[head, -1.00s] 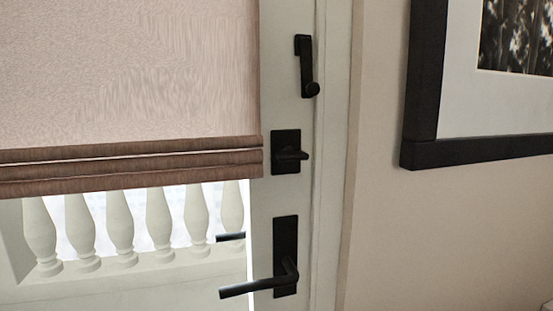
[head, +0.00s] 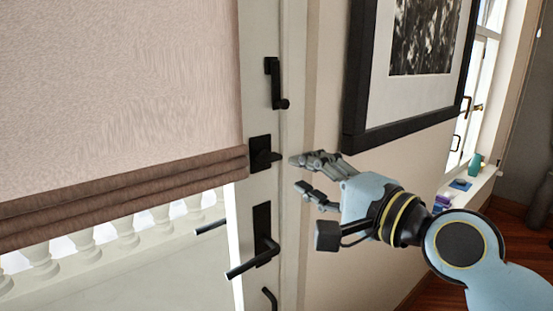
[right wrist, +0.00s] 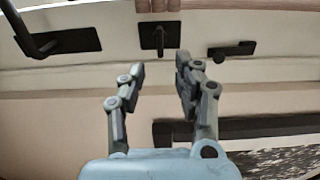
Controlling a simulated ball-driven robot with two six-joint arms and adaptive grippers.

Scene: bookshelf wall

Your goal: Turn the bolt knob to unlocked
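The bolt knob (head: 265,155) is a black thumb-turn on a dark square plate, in the middle of the door's edge strip in the head view. Its turn piece lies roughly sideways, pointing right. In the right wrist view the bolt knob (right wrist: 160,38) shows at the top, ahead of the fingers. My right gripper (head: 305,173) is open and empty, with its fingertips just right of the knob and apart from it. In the right wrist view my right gripper (right wrist: 160,68) has its two fingers spread, with the knob beyond the gap. My left gripper is not in view.
A black lever handle (head: 262,250) is below the knob and a black latch (head: 275,85) above it. A brown folded shade (head: 120,200) hangs at left. A framed picture (head: 355,125) hangs on the wall to the right, above my right arm.

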